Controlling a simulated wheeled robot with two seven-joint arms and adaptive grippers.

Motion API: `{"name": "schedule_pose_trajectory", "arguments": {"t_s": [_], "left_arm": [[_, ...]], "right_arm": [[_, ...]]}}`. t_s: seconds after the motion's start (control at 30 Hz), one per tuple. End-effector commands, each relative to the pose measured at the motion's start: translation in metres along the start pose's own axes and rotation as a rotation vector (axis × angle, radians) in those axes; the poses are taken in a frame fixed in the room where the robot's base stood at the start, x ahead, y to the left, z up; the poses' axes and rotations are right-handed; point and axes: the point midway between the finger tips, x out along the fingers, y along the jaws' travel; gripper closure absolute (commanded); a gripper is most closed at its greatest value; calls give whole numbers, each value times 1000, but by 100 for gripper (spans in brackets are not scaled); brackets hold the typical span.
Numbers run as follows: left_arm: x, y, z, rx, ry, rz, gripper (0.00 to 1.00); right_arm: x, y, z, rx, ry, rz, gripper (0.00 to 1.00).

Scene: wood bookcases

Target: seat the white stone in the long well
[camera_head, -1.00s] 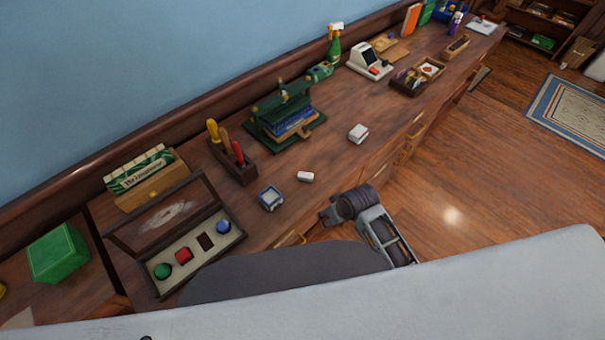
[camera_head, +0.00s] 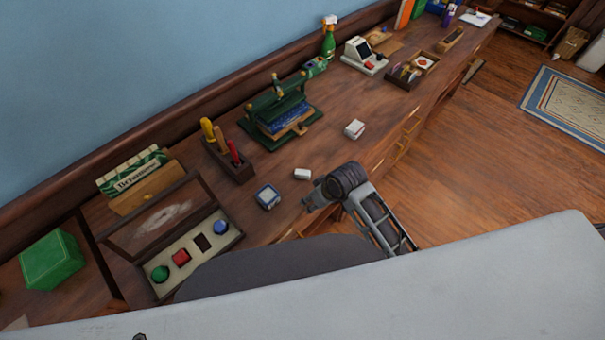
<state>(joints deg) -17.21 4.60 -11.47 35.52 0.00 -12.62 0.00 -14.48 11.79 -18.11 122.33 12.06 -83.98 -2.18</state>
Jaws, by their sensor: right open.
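The white stone (camera_head: 302,174) is a small pale block lying on the wooden counter. The open case (camera_head: 236,236) at the lower left has a pale tray with a green, a red and a blue stone. Between the red and blue stones is an empty dark rectangular slot, the long well (camera_head: 202,242). My right gripper (camera_head: 308,202) is at the counter's front edge, just below the white stone in the picture and apart from it. It is open and holds nothing that I can see. My left gripper is not in view.
A small blue-and-white box (camera_head: 267,197) sits between the case and the stone. A white block-like item (camera_head: 354,129) lies farther right. A tool holder (camera_head: 232,163) and green press (camera_head: 280,110) stand behind. My grey body hides the near edge.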

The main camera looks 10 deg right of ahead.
Motion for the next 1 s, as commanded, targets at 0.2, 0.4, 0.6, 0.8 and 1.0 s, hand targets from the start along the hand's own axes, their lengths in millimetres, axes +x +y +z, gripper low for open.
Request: {"name": "schedule_pose_trajectory", "arguments": {"t_s": [0.2,0.4,0.6,0.8,1.0], "left_arm": [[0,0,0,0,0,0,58],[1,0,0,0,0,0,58],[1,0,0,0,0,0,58],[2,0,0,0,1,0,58],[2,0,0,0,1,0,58]], "right_arm": [[-4,-16,-28,-83,9,-41,51],[-8,-30,-51,-166,9,-77,51],[-14,-41,-70,-250,1,-104,51],[-20,-50,-87,-333,-15,-124,51],[-26,-55,-100,-416,-41,-137,51]]}}
